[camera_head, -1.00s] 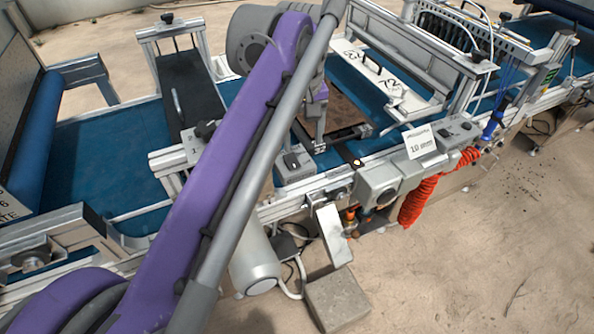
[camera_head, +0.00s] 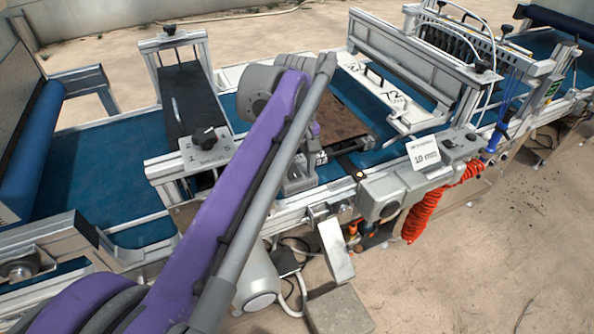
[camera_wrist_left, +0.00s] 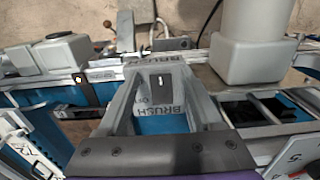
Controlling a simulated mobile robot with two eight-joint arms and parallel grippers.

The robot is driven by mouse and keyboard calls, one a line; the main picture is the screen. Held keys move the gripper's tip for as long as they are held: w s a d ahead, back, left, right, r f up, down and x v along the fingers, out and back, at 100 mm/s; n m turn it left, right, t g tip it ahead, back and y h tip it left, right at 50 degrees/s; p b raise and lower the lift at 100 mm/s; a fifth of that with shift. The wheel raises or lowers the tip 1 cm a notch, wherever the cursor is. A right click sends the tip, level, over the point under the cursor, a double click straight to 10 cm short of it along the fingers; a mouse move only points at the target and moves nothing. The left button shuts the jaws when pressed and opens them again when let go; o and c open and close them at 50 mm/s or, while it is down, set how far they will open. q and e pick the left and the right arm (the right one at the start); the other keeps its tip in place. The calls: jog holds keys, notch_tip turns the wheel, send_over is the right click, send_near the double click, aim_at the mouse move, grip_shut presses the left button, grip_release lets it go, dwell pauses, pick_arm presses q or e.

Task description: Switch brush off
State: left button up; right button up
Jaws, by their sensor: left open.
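The brush switch box (camera_wrist_left: 160,78) is a small grey box with a dark switch and a light mark on it in the left wrist view. Labels reading BRUSH (camera_wrist_left: 158,106) lie beside it. My left gripper (camera_wrist_left: 159,88) is open, with its two grey fingers on either side of the box. I cannot tell whether the fingers touch the box or which way the switch is set. In the head view my left gripper (camera_head: 302,174) is low at the machine's front rail, and my purple arm hides much of that spot. My right gripper is not in view.
A blue conveyor belt (camera_head: 95,165) runs along the machine, with a brown soil-filled tray (camera_head: 345,122) on it. A grey control box (camera_head: 382,195), a 10 mm sign (camera_head: 423,152) and an orange coiled hose (camera_head: 428,208) are at the right.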

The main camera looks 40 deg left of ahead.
pick_arm(q)
jog(key=shift+f, duration=0.1)
grip_shut()
jog(key=shift+w+a+r+g+h+p, duration=0.1)
jog(key=shift+a+r+g+h+p, duration=0.15)
jog(key=shift+h+p, duration=0.25)
jog(key=shift+w+a+r+g+h+p, duration=0.1)
jog(key=shift+g+h+p, duration=0.15)
jog(key=shift+h+p, duration=0.25)
jog(key=shift+w+a+g+h+p, duration=0.25)
jog(key=shift+g+h+p, duration=0.15)
jog(key=shift+h+p, duration=0.25)
jog(key=shift+a+g+h, duration=0.1)
jog(key=shift+g+h, duration=0.2)
jog(key=shift+h, duration=0.25)
grip_release()
jog(key=shift+r, duration=0.1)
